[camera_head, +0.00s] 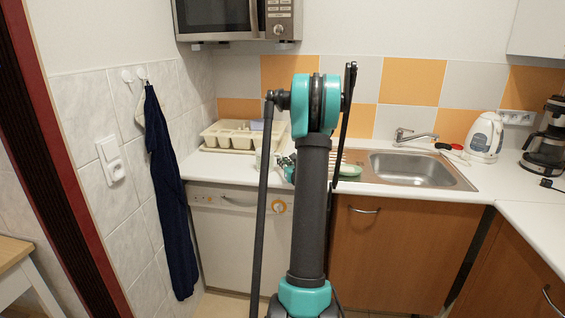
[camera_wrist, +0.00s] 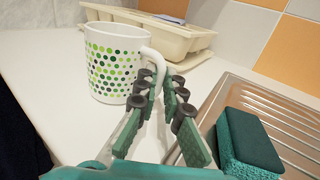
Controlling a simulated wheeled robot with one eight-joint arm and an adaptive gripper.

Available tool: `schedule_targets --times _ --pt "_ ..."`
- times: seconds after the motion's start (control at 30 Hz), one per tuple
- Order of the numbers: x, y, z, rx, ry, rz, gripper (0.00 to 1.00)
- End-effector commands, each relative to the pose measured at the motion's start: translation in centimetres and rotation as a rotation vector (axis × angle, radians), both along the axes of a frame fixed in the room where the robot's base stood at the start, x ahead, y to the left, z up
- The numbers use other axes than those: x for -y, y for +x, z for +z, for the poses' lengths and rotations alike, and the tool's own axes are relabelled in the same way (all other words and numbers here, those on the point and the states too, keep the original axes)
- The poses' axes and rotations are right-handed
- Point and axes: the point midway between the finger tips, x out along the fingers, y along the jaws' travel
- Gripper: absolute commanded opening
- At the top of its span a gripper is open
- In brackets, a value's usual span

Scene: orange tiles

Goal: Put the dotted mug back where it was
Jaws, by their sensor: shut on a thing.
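The dotted mug (camera_wrist: 112,62) is white with green dots and stands upright over the white counter in the wrist view. Its handle (camera_wrist: 158,68) points toward my gripper (camera_wrist: 160,98), whose fingers are closed on it from both sides. I cannot tell whether the mug's base touches the counter. In the head view my arm hides most of the gripper, and only a bit of the mug (camera_head: 258,160) shows left of the arm.
A cream cutlery tray (camera_wrist: 165,35) lies behind the mug, by the tiled wall. A green sponge (camera_wrist: 245,145) lies on the metal drainboard (camera_wrist: 290,125) at right. The sink (camera_head: 412,168), white kettle (camera_head: 486,138) and coffee maker (camera_head: 546,140) are farther right. A microwave (camera_head: 235,18) hangs above.

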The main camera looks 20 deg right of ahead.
Motion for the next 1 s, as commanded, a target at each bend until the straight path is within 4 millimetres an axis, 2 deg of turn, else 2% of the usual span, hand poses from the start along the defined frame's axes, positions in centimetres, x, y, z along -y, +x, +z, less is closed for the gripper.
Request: schedule_targets --times 0.23,0.27,0.4,0.77,0.87,1.0 --pt "0.0 0.0 -0.3 0.0 0.001 0.0 0.0" --pt "0.0 0.0 -0.2 0.0 0.0 0.0 0.12" --pt "0.0 0.0 -0.2 0.0 0.0 0.0 0.29" --pt "0.0 0.0 0.1 0.0 0.0 0.0 0.29" --pt "0.1 -1.1 0.0 0.0 0.0 -0.002 0.29" --pt "0.1 -3.7 0.1 0.0 0.0 -0.003 0.29"
